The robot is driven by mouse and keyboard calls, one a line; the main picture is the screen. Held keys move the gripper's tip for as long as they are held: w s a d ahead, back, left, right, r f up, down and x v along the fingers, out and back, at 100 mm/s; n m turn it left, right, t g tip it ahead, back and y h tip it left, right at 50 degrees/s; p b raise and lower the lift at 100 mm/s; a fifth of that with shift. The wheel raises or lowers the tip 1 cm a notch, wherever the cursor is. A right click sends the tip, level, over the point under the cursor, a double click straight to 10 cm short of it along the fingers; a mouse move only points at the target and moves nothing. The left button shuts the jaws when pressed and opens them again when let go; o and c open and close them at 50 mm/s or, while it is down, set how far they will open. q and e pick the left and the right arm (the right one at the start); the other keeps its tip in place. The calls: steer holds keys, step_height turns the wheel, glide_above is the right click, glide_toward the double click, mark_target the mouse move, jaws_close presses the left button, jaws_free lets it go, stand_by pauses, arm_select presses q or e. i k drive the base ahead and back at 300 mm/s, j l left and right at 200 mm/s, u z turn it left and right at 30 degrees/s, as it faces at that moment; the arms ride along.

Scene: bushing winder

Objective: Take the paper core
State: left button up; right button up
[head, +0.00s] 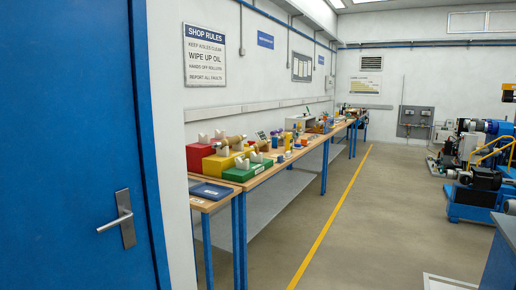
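Tan, roll-shaped pieces rest among coloured stands on the long workbench (300,152) along the left wall. One tan roll (234,140) lies near the red stand (198,155) and the yellow stand (217,164). Another tan roll (262,146) lies just behind the green stand (247,172). They are small and far off, so I cannot tell which is the paper core. Neither of my grippers is in view.
A blue door (65,150) with a lever handle fills the left side. A dark blue tray (211,191) lies on the bench's near end. Open floor (370,220) with a yellow line (330,222) runs beside the bench. Machinery (475,165) stands at the right.

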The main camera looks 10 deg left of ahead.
mark_target(260, 144)
steer(key=i+l+z, duration=0.1)
steer(key=i+z, duration=0.35)
steer(key=i, duration=3.25)
steer(key=i+l+u, duration=0.15)
steer(key=i, duration=0.3)
steer(key=i+u, duration=0.2)
steer(key=i, duration=0.3)
steer(key=i+l+u, duration=0.15)
steer(key=i, duration=0.3)
steer(key=i+l+u, duration=0.2)
steer(key=i+l, duration=0.15)
steer(key=i, duration=0.05)
